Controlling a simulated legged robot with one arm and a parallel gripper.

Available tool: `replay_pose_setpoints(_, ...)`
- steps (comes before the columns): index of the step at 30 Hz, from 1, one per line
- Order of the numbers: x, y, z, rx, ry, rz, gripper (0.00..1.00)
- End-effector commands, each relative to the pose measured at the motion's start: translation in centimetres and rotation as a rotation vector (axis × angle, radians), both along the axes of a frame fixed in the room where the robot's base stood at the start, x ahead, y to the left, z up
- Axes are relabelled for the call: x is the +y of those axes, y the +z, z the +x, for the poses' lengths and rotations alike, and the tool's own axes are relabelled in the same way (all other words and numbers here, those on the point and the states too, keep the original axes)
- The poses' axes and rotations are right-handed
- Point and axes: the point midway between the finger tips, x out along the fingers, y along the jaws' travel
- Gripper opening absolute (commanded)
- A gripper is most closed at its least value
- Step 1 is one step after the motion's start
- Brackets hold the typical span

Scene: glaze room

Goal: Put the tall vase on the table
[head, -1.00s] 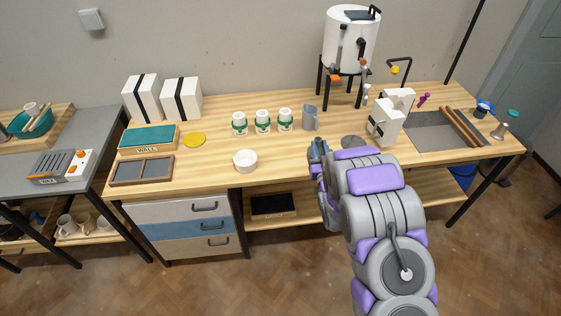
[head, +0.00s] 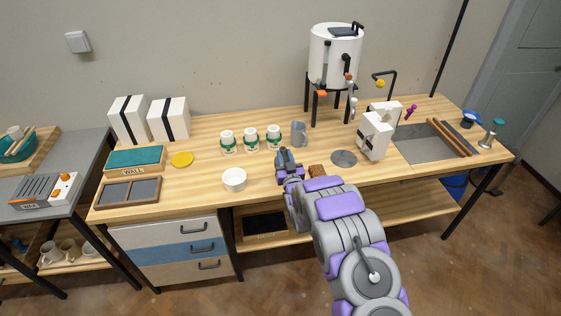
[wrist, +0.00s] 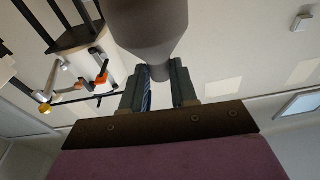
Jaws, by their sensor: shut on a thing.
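My gripper (head: 285,156) is over the middle of the wooden table (head: 207,178), left of the brown block. In the wrist view, its two dark fingers (wrist: 159,88) are shut on the narrow part of a smooth grey-brown vase (wrist: 148,28). The vase widens away from the fingers and runs out of the top of that view. In the head view I cannot make out the vase behind my gripper and arm. I cannot tell whether its foot touches the tabletop.
Close by stand a grey-blue jug (head: 299,134), several green-labelled jars (head: 251,140), a white bowl (head: 234,180), a brown block (head: 317,171) and a grey disc (head: 344,158). Bare wood shows left of the bowl.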

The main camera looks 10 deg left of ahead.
Motion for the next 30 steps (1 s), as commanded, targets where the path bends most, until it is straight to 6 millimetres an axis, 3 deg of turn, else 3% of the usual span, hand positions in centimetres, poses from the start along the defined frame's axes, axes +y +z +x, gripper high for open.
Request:
replay_pose_setpoints(9,1.8,-0.4,3.0,-0.001,0.0,0.003,0.06)
replay_pose_setpoints(14,1.6,-0.8,3.2,-0.001,0.0,0.005,0.06)
replay_pose_setpoints(21,1.9,-3.8,3.2,0.0,0.0,0.001,0.06)
replay_pose_setpoints(29,1.9,-3.9,3.1,0.0,0.001,0.0,0.06)
replay_pose_setpoints(30,1.9,-3.9,3.1,0.001,0.0,0.0,0.29)
